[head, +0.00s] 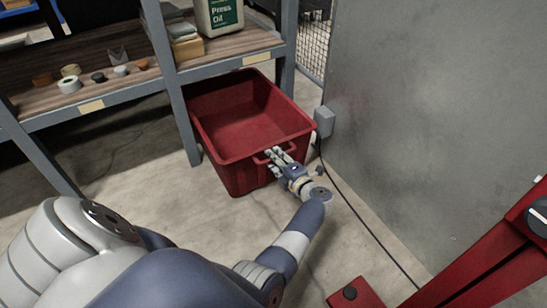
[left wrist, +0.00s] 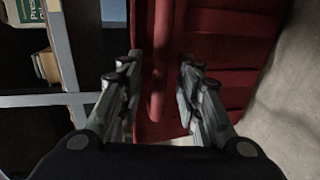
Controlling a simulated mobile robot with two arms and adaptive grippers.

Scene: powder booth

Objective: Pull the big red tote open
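The big red tote (head: 215,148) stands on the floor under the shelf unit, its front part sticking out past the lower shelf edge. It looks empty inside. A handle bar (left wrist: 159,75) runs along its near rim. My left gripper (head: 274,160) is at this handle on the near right side. In the left wrist view, the fingers of my left gripper (left wrist: 160,72) stand apart, one on each side of the bar, with gaps to both. The red tote wall (left wrist: 225,45) shows behind them. My right gripper is not in view.
The shelf unit's post (head: 180,105) stands left of the tote. Tape rolls and a Press Oil jug (head: 219,16) sit on its shelves. A grey panel (head: 430,110) with a small grey box (head: 324,121) is close on the right. A cable (head: 365,222) lies on the floor.

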